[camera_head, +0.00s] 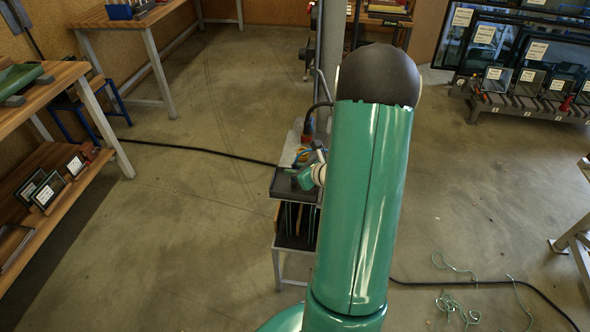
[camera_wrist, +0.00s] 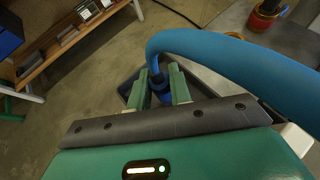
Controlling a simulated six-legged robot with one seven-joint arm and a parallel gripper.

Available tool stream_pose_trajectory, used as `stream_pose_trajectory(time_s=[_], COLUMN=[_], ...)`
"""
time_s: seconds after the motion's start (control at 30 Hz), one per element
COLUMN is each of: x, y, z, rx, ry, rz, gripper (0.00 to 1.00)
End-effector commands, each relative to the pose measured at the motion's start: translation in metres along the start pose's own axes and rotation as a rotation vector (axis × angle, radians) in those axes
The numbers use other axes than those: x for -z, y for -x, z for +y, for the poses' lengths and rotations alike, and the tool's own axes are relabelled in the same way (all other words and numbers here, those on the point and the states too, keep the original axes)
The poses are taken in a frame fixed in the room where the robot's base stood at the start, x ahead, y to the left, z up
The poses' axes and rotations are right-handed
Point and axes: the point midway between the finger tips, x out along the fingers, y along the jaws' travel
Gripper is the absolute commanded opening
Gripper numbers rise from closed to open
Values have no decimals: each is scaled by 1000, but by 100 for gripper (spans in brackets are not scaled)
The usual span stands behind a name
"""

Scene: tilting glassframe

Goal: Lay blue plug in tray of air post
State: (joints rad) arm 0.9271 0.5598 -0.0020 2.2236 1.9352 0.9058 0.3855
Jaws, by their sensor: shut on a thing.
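The blue plug (camera_wrist: 159,86) is between my gripper's (camera_wrist: 161,80) two green fingers in the wrist view, and the gripper is shut on it. A thick blue hose (camera_wrist: 235,62) arches from the plug to the right edge. A dark tray (camera_wrist: 127,90) shows behind and below the fingers; I cannot tell whether the plug touches it. In the head view the dark tray (camera_head: 284,186) tops a small stand by the grey post (camera_head: 331,60). My gripper (camera_head: 300,179) is over the tray there, partly hidden by my green arm.
An orange-red fitting (camera_head: 307,134) with a black cable stands behind the tray; it also shows in the wrist view (camera_wrist: 264,20). A black cable (camera_head: 200,152) crosses the floor. Loose green cord (camera_head: 455,305) lies at right. A wooden shelf bench (camera_head: 55,160) stands at left.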

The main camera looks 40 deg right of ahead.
Motion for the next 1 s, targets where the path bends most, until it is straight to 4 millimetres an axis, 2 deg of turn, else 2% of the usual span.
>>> stream_pose_trajectory(time_s=[0.33, 0.37, 0.47, 0.87, 1.0], x=[3, 3, 3, -2, -1], y=[-2, -2, -2, 2, 23], z=[0, 0, 0, -1, -2], rx=[-1, -1, 0, 1, 4], ry=[1, 1, 1, 2, 2], rz=[-1, -1, -1, -2, -2], gripper=[0, 22, 42, 42, 42])
